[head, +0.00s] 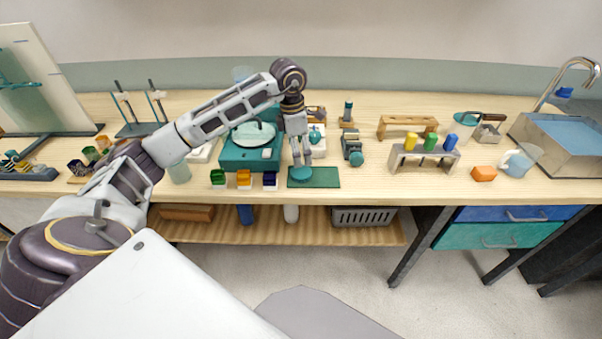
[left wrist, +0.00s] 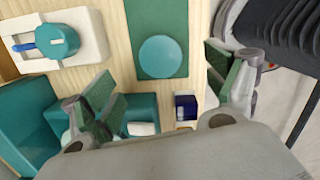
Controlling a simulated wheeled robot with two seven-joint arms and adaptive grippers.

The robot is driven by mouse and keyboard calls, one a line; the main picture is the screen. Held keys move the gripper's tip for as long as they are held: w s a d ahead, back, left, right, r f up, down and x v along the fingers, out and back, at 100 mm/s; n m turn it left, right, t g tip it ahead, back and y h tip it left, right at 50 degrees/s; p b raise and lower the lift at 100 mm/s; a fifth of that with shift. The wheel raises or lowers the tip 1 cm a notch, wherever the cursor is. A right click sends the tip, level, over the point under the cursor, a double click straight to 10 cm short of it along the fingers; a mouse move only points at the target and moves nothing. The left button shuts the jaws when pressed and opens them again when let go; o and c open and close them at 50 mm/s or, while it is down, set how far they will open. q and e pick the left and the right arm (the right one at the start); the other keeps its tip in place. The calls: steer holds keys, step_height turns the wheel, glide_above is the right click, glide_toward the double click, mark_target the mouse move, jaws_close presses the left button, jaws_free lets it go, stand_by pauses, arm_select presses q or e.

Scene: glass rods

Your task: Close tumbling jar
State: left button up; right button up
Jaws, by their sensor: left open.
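A round teal lid-like disc (head: 301,174) lies on a dark green mat (head: 326,178) near the bench's front edge. In the left wrist view the disc (left wrist: 160,57) lies flat on the mat (left wrist: 146,14). My left gripper (head: 302,159) points down over the disc. In the wrist view its green-padded fingers (left wrist: 165,92) are wide apart and empty, with the disc showing between and beyond them. A grey cylindrical device with a teal end (head: 352,148) stands right of the mat; I cannot tell whether it is the tumbling jar. My right gripper is not in view.
A teal machine (head: 234,155) stands left of the mat, with small colored boxes (head: 243,180) in front. A white device with a teal knob (left wrist: 92,40) stands behind the mat. A metal rack with colored-topped pieces (head: 423,161) stands to the right.

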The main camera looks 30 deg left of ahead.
mark_target(301, 171)
arm_select(q)
steer(key=shift+w+d+f, duration=0.1)
steer(key=shift+f, duration=1.25)
steer(key=shift+f, duration=0.1)
steer(key=shift+f, duration=2.5)
steer(key=c, duration=0.7)
